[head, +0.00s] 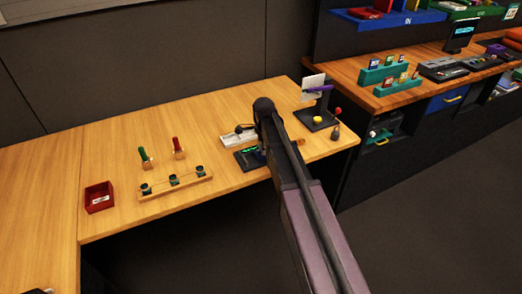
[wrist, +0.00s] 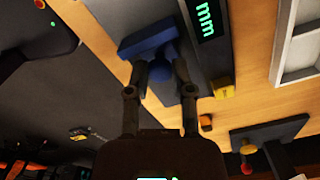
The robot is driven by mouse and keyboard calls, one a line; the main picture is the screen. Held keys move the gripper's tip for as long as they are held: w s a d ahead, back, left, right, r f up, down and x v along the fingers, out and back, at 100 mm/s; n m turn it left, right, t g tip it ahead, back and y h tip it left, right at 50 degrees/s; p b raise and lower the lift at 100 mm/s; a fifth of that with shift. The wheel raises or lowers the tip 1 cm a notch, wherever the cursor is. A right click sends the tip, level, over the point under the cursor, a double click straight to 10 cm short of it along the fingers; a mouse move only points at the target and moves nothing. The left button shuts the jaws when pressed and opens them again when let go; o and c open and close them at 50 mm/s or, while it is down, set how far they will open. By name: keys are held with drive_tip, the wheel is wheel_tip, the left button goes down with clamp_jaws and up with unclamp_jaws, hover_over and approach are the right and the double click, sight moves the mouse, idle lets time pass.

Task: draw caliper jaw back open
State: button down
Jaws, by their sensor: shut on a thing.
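The caliper shows in the wrist view as a dark grey body (wrist: 222,60) with a green "mm" display (wrist: 206,18). Its blue jaw (wrist: 150,38) lies across the top middle, with a blue knob (wrist: 165,82) below it. My gripper (wrist: 163,72) has a finger on each side of the blue knob and is shut on it. A small yellow block (wrist: 222,89) sits at the caliper's lower end. In the head view the caliper (head: 246,160) is on the wooden bench near its front edge, partly hidden by my arm. My fingers are hidden there.
A pale tray (head: 238,138) lies behind the caliper. A dark stand (head: 315,120) with a yellow button and red-knobbed lever is to the right. A red bin (head: 99,197) and a wooden rack (head: 175,186) are left. The bench (head: 120,225) has bare room at front left.

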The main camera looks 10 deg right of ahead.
drive_tip(key=shift+w+d, duration=0.1)
drive_tip(key=shift+d, duration=0.3)
drive_tip(key=c, duration=0.8)
unclamp_jaws()
drive_tip(key=shift+o, duration=0.2)
drive_tip(key=shift+a, duration=0.1)
drive_tip(key=shift+a, duration=0.1)
